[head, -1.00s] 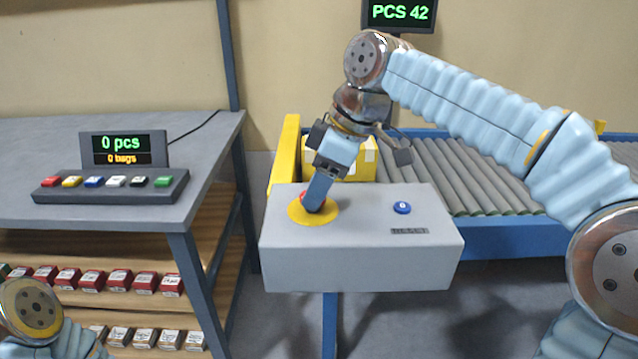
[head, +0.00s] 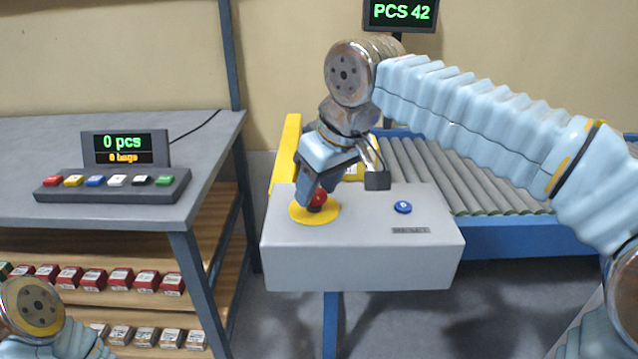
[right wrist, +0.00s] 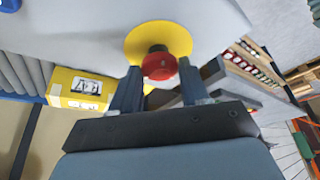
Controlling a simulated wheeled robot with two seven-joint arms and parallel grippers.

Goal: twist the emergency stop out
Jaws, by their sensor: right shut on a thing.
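The emergency stop (head: 318,199) is a red mushroom button on a yellow round plate (head: 298,213), on top of a grey box (head: 360,262). My right gripper (head: 311,201) reaches down onto it from above, tilted. In the right wrist view the red button (right wrist: 159,67) sits between the two fingertips, and my right gripper (right wrist: 160,73) is shut on it. A dark neck shows between the red head and the yellow plate (right wrist: 158,33). My left gripper is out of view; only part of my left arm shows at the bottom left.
A blue button (head: 403,207) sits on the same box, to the right. A roller conveyor (head: 450,175) runs behind. At the left stands a table (head: 60,135) with a button console (head: 110,187) and shelves of small boxes below. A yellow carton (right wrist: 78,88) lies beyond the box.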

